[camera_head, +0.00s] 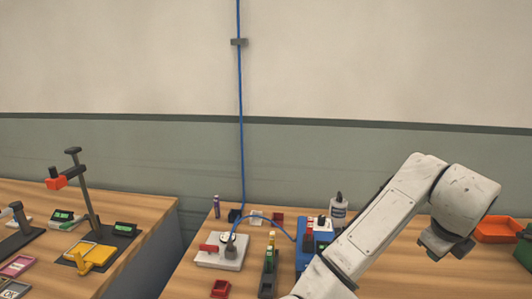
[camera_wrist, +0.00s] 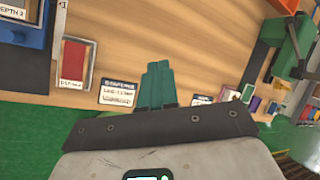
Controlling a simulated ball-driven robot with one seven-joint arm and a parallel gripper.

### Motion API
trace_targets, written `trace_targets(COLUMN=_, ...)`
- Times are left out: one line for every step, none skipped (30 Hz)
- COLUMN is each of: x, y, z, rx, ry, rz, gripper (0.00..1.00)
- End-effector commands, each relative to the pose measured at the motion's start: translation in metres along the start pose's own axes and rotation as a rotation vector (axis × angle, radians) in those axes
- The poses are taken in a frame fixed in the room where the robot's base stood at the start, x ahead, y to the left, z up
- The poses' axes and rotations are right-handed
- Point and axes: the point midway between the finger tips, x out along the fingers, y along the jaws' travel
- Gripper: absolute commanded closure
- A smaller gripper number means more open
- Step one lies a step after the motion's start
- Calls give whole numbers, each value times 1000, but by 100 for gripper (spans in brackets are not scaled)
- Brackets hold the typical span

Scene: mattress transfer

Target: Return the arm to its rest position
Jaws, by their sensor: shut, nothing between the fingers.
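My white arm (camera_head: 385,215) rises from the lower middle of the head view, bends at the upper right and points its end down. My gripper (camera_head: 448,250) hangs dark at that end, above the right side of the wooden table. In the wrist view my gripper's green fingers (camera_wrist: 157,72) are pressed together with nothing between them. Below them in that view is a dark band with screws on my wrist. The fingertips point toward the tabletop (camera_wrist: 200,45), apart from any object.
A red-orange tray (camera_head: 495,230) and a green object (camera_head: 524,248) are close right of my gripper. A gap separates the left table (camera_head: 150,215).

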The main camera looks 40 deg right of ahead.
Motion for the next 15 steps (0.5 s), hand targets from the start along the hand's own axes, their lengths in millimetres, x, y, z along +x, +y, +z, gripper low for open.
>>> trace_targets(x=0, y=-2, z=3, rx=-92, ry=-7, rz=-40, gripper=100)
trace_targets(x=0, y=-4, z=6, rx=-154, ry=-14, rz=-64, gripper=100)
trace_targets(x=-1, y=-4, z=11, rx=-250, ry=-24, rz=-98, gripper=100)
trace_targets(x=-1, y=-4, z=16, rx=-330, ry=-32, rz=-126, gripper=100)
trace_targets(x=-2, y=-3, z=21, rx=-415, ry=-40, rz=-153, gripper=100)
trace_targets(x=-2, y=0, z=28, rx=-536, ry=-50, rz=-189, gripper=100)
trace_targets(x=-2, y=3, z=34, rx=-629, ry=-57, rz=-215, gripper=100)
trace_targets(x=-2, y=7, z=40, rx=-721, ry=-64, rz=-240, gripper=100)
trace_targets(x=-2, y=14, z=47, rx=-846, ry=-74, rz=-271, gripper=100)
trace_targets(x=-1, y=20, z=52, rx=-941, ry=-80, rz=-291, gripper=100)
trace_targets(x=0, y=28, z=57, rx=-1036, ry=-86, rz=-311, gripper=100)
trace_targets(x=2, y=39, z=64, rx=-1163, ry=-96, rz=-336, gripper=100)
trace_targets(x=3, y=48, z=68, rx=-1260, ry=-104, rz=-353, gripper=100)
trace_targets(x=6, y=59, z=72, rx=-1356, ry=-112, rz=-367, gripper=100)
trace_targets(x=9, y=74, z=76, rx=-1485, ry=-124, rz=-385, gripper=100)
